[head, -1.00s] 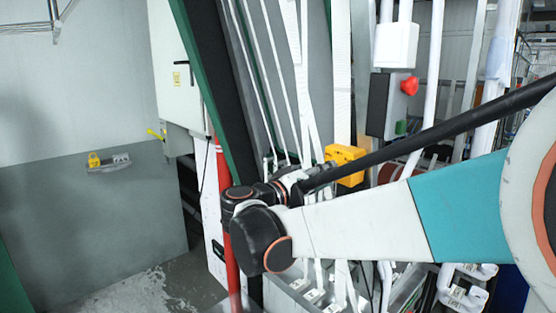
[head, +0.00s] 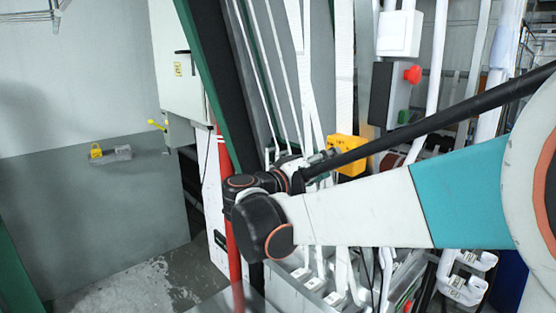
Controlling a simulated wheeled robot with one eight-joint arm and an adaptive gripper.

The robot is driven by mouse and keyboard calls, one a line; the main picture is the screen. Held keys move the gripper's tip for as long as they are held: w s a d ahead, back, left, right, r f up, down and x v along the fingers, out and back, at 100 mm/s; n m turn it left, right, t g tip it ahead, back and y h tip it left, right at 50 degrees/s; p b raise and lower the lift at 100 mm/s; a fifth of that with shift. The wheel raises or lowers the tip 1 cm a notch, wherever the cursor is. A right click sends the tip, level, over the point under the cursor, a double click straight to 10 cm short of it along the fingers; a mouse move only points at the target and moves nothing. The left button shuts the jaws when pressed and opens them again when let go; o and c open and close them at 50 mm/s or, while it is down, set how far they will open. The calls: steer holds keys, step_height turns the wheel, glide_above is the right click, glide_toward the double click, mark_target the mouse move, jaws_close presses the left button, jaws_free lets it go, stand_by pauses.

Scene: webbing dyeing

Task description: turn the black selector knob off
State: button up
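I cannot make out a black selector knob in the head view. My gripper (head: 328,155) is small, dark and partly covered by my own arm. It appears at the left edge of the yellow box, pointing right; I cannot tell whether it touches. Its fingers are too small and hidden to tell open from shut. A dark control box (head: 383,92) with a red mushroom button (head: 413,74) and a green button (head: 404,116) is up and right.
White straps (head: 308,70) hang behind my arm. A red post (head: 229,190) stands just left of my wrist. A pale cabinet (head: 180,30) with a dark handle is at upper left. White pipes (head: 437,80) rise at right. Open floor (head: 130,288) is at lower left.

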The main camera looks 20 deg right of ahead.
step_height(320, 180, up, 10)
steer(key=shift+s, duration=0.15)
stand_by(0.5)
